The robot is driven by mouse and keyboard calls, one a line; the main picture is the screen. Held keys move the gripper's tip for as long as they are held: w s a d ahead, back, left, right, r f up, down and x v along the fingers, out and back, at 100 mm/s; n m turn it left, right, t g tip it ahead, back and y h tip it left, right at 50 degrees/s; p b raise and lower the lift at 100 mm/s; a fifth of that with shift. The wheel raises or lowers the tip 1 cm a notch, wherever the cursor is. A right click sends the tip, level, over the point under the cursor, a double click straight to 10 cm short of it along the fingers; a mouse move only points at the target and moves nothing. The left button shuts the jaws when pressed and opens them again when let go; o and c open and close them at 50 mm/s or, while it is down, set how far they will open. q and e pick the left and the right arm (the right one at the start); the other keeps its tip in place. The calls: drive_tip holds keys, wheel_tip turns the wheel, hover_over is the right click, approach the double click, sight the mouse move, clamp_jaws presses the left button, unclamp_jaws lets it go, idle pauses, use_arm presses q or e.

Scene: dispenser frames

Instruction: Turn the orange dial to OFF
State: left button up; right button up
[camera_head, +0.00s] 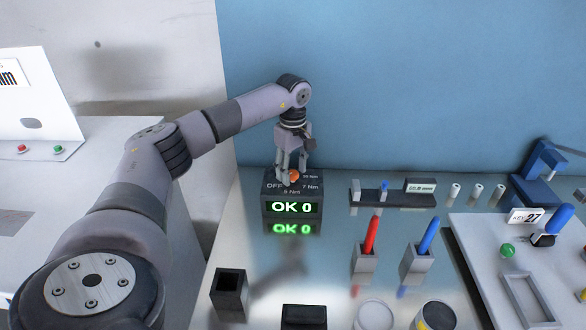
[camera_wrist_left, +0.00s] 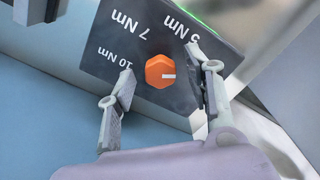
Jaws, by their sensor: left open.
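The orange dial (camera_wrist_left: 160,71) sits on the dark top face of a box (camera_wrist_left: 95,62) with labels 5 Nm, 7 Nm and 10 Nm in the left wrist view. Its white mark points right in that view, toward a finger that covers that part of the panel. In the head view the dial (camera_head: 295,175) is partly hidden by my left gripper (camera_head: 291,178); an OFF label shows at the panel's left. The display (camera_head: 291,207) reads "OK 0" in green. My left gripper (camera_wrist_left: 161,68) is open, one finger on each side of the dial, with visible gaps.
A red-handled tool (camera_head: 371,236) and a blue-handled tool (camera_head: 428,235) stand in holders to the right. An empty dark square holder (camera_head: 230,290) stands front left. A grey tray (camera_head: 480,245) is at the right. The blue wall (camera_head: 400,80) rises close behind the box.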

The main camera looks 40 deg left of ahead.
sight(293, 172)
use_arm(q)
drive_tip(key=shift+r, duration=0.1)
wheel_tip(293, 172, up, 12)
idle(0.4)
idle(0.4)
